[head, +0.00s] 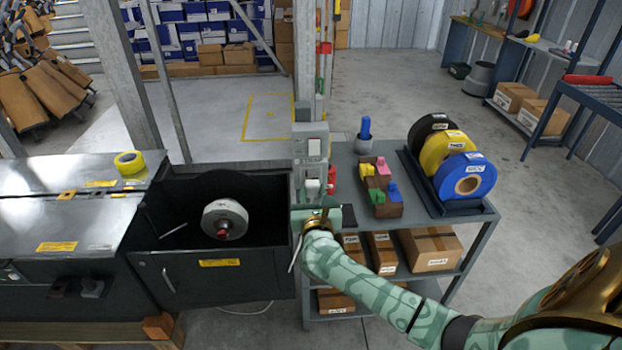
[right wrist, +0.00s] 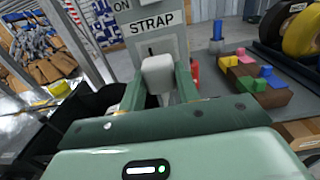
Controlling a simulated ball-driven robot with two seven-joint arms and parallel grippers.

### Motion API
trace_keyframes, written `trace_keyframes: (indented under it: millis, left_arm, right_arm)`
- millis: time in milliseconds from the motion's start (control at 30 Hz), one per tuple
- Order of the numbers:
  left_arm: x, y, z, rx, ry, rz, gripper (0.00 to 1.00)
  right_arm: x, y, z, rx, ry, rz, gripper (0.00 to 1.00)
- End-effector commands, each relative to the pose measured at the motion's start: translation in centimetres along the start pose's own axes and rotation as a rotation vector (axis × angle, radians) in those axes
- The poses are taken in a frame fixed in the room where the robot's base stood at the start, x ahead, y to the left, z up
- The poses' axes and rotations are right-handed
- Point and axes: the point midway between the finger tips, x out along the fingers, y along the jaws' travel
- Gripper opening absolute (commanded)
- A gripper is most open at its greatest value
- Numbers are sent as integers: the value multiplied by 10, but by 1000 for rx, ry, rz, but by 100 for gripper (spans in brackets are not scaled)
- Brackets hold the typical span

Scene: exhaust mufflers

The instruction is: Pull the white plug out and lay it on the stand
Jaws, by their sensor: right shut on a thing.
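The white plug (right wrist: 158,74) is a small pale block between the two green fingers of my right gripper (right wrist: 160,88) in the right wrist view. The fingers are shut on its sides. It stands in front of a grey panel (right wrist: 150,25) lettered "STRAP"; I cannot tell whether it is still seated there. In the head view the plug (head: 312,186) shows just beyond my right gripper (head: 316,212), low on the grey panel (head: 311,150). The panel is at the left end of a grey shelved stand (head: 340,165). My left gripper is not in view.
On the stand are a wooden block with coloured pieces (head: 380,200), a cup with a blue piece (head: 365,140) and a rack of tape rolls (head: 452,165). A red item (head: 331,178) is close right of the plug. An open black bin (head: 185,255) adjoins at left.

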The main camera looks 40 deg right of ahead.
Motion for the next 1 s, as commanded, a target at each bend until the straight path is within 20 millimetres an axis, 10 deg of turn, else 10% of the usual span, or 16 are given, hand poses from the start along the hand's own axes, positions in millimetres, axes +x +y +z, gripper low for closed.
trace_keyframes:
  millis: [1000]
  left_arm:
    - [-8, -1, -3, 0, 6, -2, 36]
  right_arm:
    - [-25, 0, 0, 1, -1, 0, 0]
